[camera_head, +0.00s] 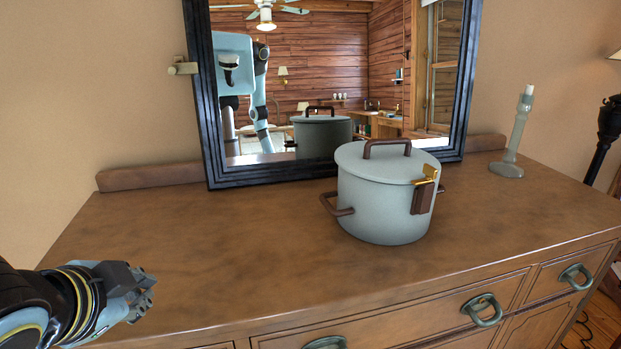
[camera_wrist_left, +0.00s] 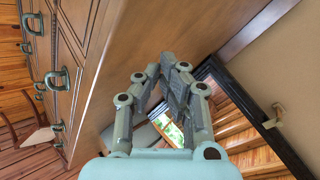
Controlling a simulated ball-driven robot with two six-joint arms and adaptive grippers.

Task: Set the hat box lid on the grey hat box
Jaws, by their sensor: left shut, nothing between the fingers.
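The grey hat box (camera_head: 385,213) stands upright on the dresser top, with brown side handles and a brown strap with a gold clasp on its right front. The pale grey hat box lid (camera_head: 360,163), with a brown top handle, lies on the box and covers its opening. It looks about level. My left gripper (camera_head: 147,293) is shut and empty near the dresser's front left, well left of the box and apart from it. Its closed fingers also show in the left wrist view (camera_wrist_left: 172,75). My right gripper is not in view.
The wooden dresser top (camera_head: 230,240) is clear between my left gripper and the box. A dark-framed mirror (camera_head: 213,125) stands behind the box and reflects it. A grey-green candlestick (camera_head: 515,140) stands at the back right. Drawer pulls (camera_head: 482,310) line the front.

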